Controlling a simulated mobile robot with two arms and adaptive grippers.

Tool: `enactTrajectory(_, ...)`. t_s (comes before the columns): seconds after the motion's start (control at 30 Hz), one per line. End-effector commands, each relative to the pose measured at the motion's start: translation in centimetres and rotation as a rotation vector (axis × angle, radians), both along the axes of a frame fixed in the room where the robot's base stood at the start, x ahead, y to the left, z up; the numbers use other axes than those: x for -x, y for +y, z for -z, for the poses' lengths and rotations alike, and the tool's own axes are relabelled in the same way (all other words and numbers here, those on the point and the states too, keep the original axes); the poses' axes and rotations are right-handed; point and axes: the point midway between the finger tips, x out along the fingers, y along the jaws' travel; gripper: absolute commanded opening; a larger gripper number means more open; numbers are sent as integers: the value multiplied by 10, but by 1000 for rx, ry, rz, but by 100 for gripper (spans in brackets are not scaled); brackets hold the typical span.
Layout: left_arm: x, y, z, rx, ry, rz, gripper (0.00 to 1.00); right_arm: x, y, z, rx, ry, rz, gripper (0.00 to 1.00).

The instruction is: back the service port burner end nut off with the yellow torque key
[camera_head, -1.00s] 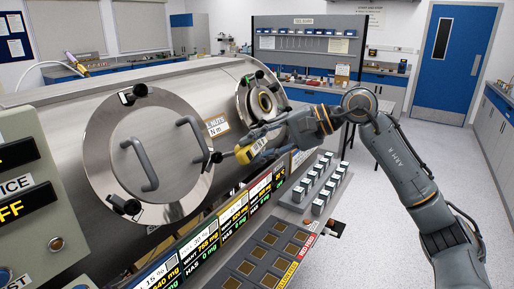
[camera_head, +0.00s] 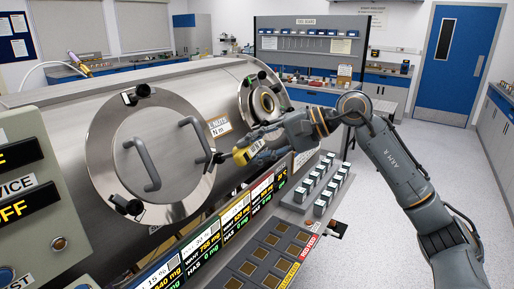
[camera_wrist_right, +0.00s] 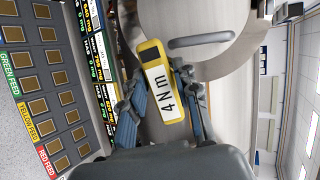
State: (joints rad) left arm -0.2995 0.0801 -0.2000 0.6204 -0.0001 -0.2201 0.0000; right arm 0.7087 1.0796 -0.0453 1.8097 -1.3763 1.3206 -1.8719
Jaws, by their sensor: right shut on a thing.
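The yellow torque key (camera_head: 241,157) is held in my right gripper (camera_head: 262,151), in front of the metal chamber and beside the large round door. The key is apart from the port. My left gripper is out of view.
The large round door (camera_head: 150,155) has two grey handles and black clamps. Below it run displays (camera_head: 208,236), a feed button panel (camera_head: 262,250) and rows of pale blocks (camera_head: 320,188). A tool board (camera_head: 310,45) stands behind. The floor at right is clear.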

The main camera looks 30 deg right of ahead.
Motion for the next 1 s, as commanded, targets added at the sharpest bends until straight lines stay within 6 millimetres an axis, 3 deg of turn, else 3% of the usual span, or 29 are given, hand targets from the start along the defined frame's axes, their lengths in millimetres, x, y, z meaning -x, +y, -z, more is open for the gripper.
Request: enactTrajectory(1.0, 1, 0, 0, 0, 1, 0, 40, -9, 3, 4, 8, -5, -4, 0)
